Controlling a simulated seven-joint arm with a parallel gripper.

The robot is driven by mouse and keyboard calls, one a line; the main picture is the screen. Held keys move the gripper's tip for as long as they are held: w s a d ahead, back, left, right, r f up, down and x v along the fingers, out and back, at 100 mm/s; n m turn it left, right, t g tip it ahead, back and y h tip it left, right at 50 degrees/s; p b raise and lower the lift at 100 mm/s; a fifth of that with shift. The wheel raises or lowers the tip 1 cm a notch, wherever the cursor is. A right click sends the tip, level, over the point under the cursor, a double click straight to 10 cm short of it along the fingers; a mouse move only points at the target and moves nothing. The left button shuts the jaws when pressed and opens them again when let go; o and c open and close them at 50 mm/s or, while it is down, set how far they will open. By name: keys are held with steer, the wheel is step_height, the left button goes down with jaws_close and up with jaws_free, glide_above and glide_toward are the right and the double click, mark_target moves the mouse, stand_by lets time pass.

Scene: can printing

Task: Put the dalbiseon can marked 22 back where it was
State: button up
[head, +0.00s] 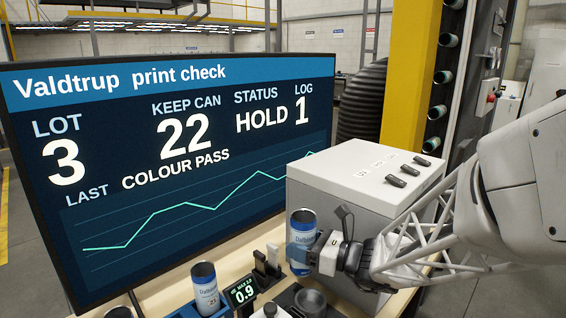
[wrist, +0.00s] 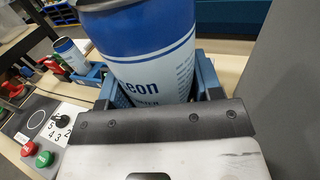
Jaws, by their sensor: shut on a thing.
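A blue and light-coloured dalbiseon can (head: 301,222) is upright in my gripper (head: 302,256), in front of the grey box. In the wrist view the same can (wrist: 150,65) fills the upper middle, with "eon" readable and a blue finger on each side. No number can be read on it. A second can (head: 206,290), marked 21, stands left of it at the bench's front. The held can's base is hidden in the wrist view.
A large screen (head: 180,170) reads "KEEP CAN 22", "STATUS HOLD", "LOG 1". A grey box (head: 350,190) with dark knobs stands close behind my gripper. A small display (head: 243,292) reads 0.9. A panel with a dial (wrist: 62,120), red and green buttons lies left in the wrist view.

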steer(key=w+a+r+n+g+y, duration=0.1)
steer(key=w+a+r+n+g, duration=0.15)
steer(key=a+r, duration=0.55)
steer(key=w+d+r+m, duration=0.1)
steer(key=w+d+r, duration=0.1)
steer(key=r, duration=0.6)
steer(key=w+d+r, duration=0.2)
steer(key=r, duration=0.5)
steer(key=w+d+r+m+t+h, duration=0.2)
steer(key=w+d+m+t+h, duration=0.25)
steer(key=w, duration=0.35)
steer(key=w+d+r+m+t+h, duration=0.25)
steer(key=w+d+t, duration=0.3)
steer(key=w, duration=0.35)
steer(key=w+d+m+t+h, duration=0.1)
steer(key=w+d+m+h, duration=0.2)
steer(key=d, duration=0.4)
steer(key=w+d+m+t+h, duration=0.1)
steer(key=w+d+m+h, duration=0.3)
steer(key=d+h, duration=0.3)
steer(key=shift+w+d+f, duration=0.3)
steer(key=shift+w+f, duration=0.1)
steer(key=shift+w, duration=0.15)
